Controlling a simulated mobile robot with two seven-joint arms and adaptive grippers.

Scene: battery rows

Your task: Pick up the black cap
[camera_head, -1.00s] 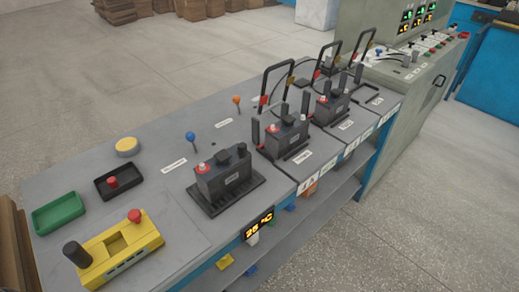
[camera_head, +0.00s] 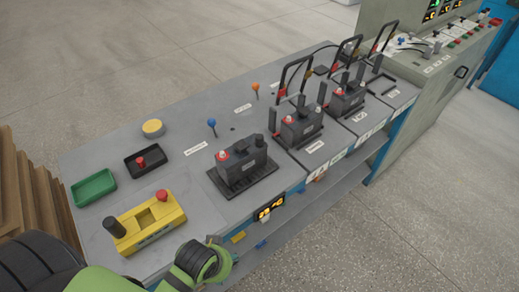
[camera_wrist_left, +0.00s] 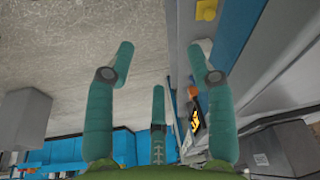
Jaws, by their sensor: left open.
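A black cap (camera_head: 114,227) stands upright at the left end of a yellow holder (camera_head: 152,224) on the near left of the bench. A red cap (camera_head: 162,196) is at the holder's other end. My left arm comes in from the bottom left in the head view, beside the bench's front edge; its fingers cannot be made out there. In the left wrist view, my left gripper (camera_wrist_left: 162,78) has its green fingers spread wide with nothing between them. The black cap cannot be made out in that view. My right gripper is not in view.
Behind the holder are a green tray (camera_head: 93,188), a black tray (camera_head: 163,165) holding a red cap, and a yellow disc (camera_head: 153,128). A dark battery (camera_head: 240,165) stands to the right, with more batteries beyond. A lit display (camera_head: 270,208) is on the bench's front edge.

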